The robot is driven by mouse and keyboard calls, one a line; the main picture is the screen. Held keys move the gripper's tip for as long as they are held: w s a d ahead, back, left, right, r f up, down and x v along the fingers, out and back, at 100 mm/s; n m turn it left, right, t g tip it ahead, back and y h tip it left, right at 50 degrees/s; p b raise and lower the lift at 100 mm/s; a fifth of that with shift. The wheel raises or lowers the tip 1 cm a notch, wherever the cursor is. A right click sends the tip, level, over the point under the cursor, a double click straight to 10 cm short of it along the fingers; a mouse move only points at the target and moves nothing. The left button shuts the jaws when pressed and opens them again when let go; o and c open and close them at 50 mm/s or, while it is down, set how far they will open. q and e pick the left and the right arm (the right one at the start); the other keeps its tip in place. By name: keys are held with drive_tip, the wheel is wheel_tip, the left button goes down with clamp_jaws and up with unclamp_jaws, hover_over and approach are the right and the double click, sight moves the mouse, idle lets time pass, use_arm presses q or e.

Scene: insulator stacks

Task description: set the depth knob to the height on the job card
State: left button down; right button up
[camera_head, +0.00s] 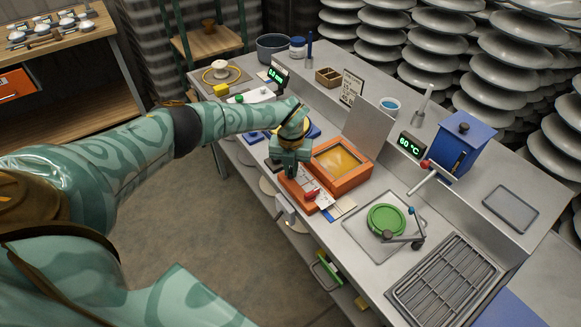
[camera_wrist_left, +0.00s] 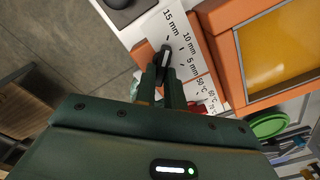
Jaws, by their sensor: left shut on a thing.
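My left gripper (camera_head: 287,172) reaches down to the front panel of the orange machine (camera_head: 345,184). In the left wrist view its fingers (camera_wrist_left: 168,84) are shut on the black depth knob (camera_wrist_left: 165,56). The knob sits on the panel beside printed marks (camera_wrist_left: 182,45) for 15 mm, 10 mm and 5 mm. The fingers hide part of it, so I cannot tell exactly which mark it points at. A printed card (camera_head: 352,88) stands at the back of the bench, its text too small to read. My right gripper is not in view.
A red knob (camera_head: 312,194) with temperature marks is next to the depth knob. The machine's raised lid (camera_head: 369,124) stands behind its yellow window.

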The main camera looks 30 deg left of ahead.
sight(291, 170)
use_arm(q)
drive_tip(key=shift+w+r, duration=0.1)
drive_tip(key=shift+w, duration=0.05)
drive_tip(key=c, duration=1.5)
unclamp_jaws()
wheel_tip(291, 170, up, 16)
drive_tip(key=p, duration=0.3)
drive_tip(key=shift+r+p, duration=0.1)
drive_tip(key=shift+p, duration=0.3)
